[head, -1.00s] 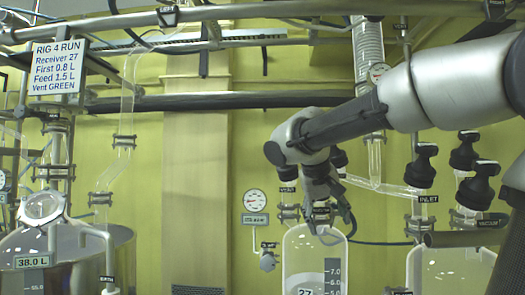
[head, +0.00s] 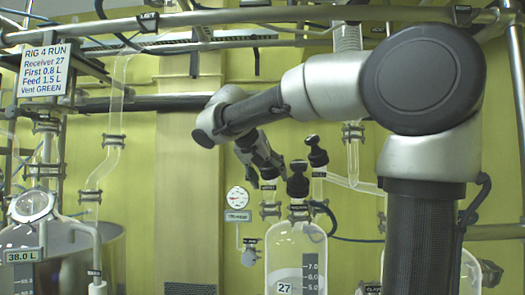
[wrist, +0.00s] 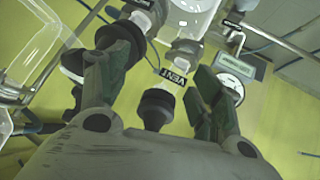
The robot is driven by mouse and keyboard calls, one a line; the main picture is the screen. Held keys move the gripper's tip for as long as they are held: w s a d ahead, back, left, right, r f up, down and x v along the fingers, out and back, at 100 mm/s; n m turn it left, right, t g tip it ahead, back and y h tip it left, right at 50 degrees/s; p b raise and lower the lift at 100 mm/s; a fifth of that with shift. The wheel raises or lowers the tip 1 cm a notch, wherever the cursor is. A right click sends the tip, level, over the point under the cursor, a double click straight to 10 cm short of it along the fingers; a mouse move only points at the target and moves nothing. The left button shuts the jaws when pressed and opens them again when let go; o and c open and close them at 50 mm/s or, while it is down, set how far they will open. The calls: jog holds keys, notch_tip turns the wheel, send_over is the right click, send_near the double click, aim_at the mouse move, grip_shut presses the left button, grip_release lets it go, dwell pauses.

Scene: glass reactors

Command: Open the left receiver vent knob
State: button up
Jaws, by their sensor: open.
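The left receiver (head: 296,255) is a clear glass vessel marked 27. Several black knobs stand above it. The vent knob (head: 268,173) is the leftmost, partly hidden by my gripper (head: 264,160). In the wrist view, the black vent knob (wrist: 157,108) lies between the two green-grey fingers of my gripper (wrist: 155,88), beside a black tag reading VENT (wrist: 175,77). The fingers are open, with gaps visible on both sides of the knob. Whether the knob is turned open or shut cannot be told.
Two more black knobs, a middle one (head: 298,182) and a taller right one (head: 316,152), stand close beside the vent knob. A round gauge (head: 238,198) is on the wall to its left. A sign (head: 46,69) reads Receiver 27, Vent GREEN.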

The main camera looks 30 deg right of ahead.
jog(key=w+a+r+m+t+h, duration=0.1)
jog(key=w+r+m+h, duration=0.15)
jog(key=r, duration=0.25)
jog(key=w+a+r+m+h, duration=0.1)
jog(key=w+a+r+m, duration=0.15)
jog(key=r, duration=0.25)
jog(key=x, duration=0.5)
jog(key=r+x, duration=0.1)
jog(key=x, duration=0.2)
jog(key=shift+w+d, duration=0.25)
jog(key=shift+d, duration=0.05)
jog(key=shift+c, duration=0.5)
jog(key=c, duration=1)
